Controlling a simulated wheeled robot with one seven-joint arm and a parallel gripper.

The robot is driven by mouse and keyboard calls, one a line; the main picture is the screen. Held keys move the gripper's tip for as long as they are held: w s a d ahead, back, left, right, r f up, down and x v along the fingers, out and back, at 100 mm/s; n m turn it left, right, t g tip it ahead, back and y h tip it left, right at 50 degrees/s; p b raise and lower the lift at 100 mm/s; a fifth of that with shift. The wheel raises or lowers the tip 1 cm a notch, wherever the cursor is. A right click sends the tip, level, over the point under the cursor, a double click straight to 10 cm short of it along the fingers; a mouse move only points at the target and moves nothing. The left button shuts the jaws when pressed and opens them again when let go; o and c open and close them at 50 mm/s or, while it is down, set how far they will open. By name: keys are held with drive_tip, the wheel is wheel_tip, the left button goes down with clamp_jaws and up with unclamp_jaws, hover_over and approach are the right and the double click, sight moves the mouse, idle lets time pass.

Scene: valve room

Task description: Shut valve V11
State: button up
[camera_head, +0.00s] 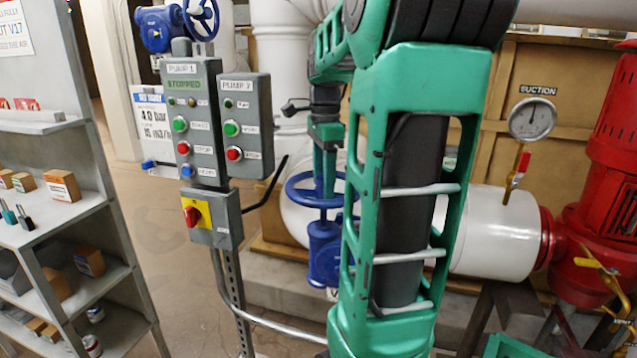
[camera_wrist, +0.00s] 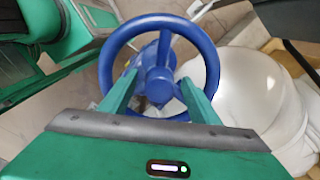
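A blue valve handwheel (camera_head: 290,189) sits on a blue valve body (camera_head: 323,252) low on the white pipework, partly hidden behind my arm. A label under the body is mostly covered; only a "V" shows, so its number cannot be read. In the wrist view the wheel (camera_wrist: 113,50) fills the upper middle, with its spokes and hub in sight. My gripper (camera_wrist: 159,79) is open, its two green fingers apart over the near part of the wheel, one on each side of the hub. I cannot tell whether they touch the rim or spokes. My gripper also shows in the head view (camera_head: 325,180).
A pump control panel (camera_head: 195,125) on a post stands left of the wheel. A shelf (camera_head: 60,225) with small boxes is at far left. A red pump (camera_head: 610,170) and suction gauge (camera_head: 532,119) are at right. Another blue handwheel (camera_head: 201,18) is at upper left.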

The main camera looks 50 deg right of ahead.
drive_tip(key=r, duration=0.2)
drive_tip(key=shift+s+d+r, duration=0.3)
drive_tip(key=shift+d+r, duration=0.05)
drive_tip(key=shift+w+a+r, duration=0.1)
drive_tip(key=shift+w+r, duration=0.1)
drive_tip(key=shift+r, duration=0.1)
drive_tip(key=shift+a+r, duration=0.15)
drive_tip(key=shift+r, duration=1.4)
